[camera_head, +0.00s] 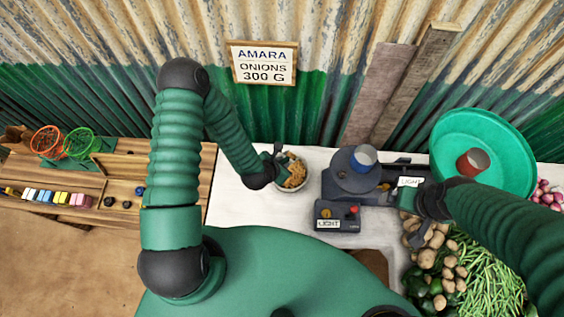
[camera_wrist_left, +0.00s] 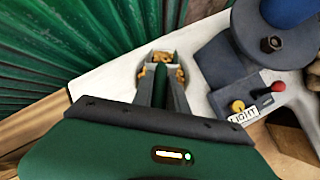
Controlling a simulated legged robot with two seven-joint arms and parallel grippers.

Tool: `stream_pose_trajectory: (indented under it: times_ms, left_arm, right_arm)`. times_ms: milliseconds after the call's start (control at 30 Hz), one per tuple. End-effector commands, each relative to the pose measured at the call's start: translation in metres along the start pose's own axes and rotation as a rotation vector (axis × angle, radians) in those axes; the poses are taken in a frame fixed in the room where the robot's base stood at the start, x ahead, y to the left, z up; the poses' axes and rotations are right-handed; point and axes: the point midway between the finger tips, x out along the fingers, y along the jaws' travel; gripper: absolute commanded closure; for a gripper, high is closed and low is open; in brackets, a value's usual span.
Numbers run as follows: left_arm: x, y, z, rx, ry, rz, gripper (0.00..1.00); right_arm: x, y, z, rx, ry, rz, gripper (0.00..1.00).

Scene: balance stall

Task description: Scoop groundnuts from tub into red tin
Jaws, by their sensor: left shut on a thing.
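A round tub (camera_head: 305,184) of groundnuts (camera_head: 295,174) stands on the white table top, left of the balance. My left gripper (camera_head: 279,157) is at the tub's left edge. In the left wrist view its fingers (camera_wrist_left: 161,92) are shut on a thin dark green thing (camera_wrist_left: 160,82), perhaps a scoop handle; groundnuts (camera_wrist_left: 146,76) show around it. The red tin (camera_head: 470,164) stands in the large green basin (camera_head: 505,135) at the right. My right gripper (camera_head: 419,232) is above the potatoes; its jaw gap is unclear.
The balance (camera_head: 340,187) bears a blue tin (camera_head: 363,157) on its round plate, with a LIGHT box (camera_head: 337,215) in front. Potatoes (camera_head: 432,255) and green beans (camera_head: 485,275) lie at the right. White table (camera_head: 235,205) is clear left of the tub.

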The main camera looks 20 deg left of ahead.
Motion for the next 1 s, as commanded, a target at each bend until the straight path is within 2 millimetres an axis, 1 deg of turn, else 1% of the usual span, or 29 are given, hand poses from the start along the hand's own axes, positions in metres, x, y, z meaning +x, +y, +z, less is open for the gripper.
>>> stream_pose_trajectory:
  times_ms: [133,233,1000]
  left_arm:
    - [0.002,0.000,-0.002,-0.001,-0.012,0.003,1.00]
    - [0.003,-0.001,-0.004,-0.005,-0.055,0.010,1.00]
    - [-0.008,0.001,0.005,-0.028,-0.421,0.079,1.00]
  right_arm:
    - [0.005,0.000,0.001,0.000,0.000,0.000,0.08]
    - [0.016,0.000,0.004,0.000,0.000,0.000,0.08]
    - [0.089,0.000,0.021,0.000,0.000,0.000,0.08]
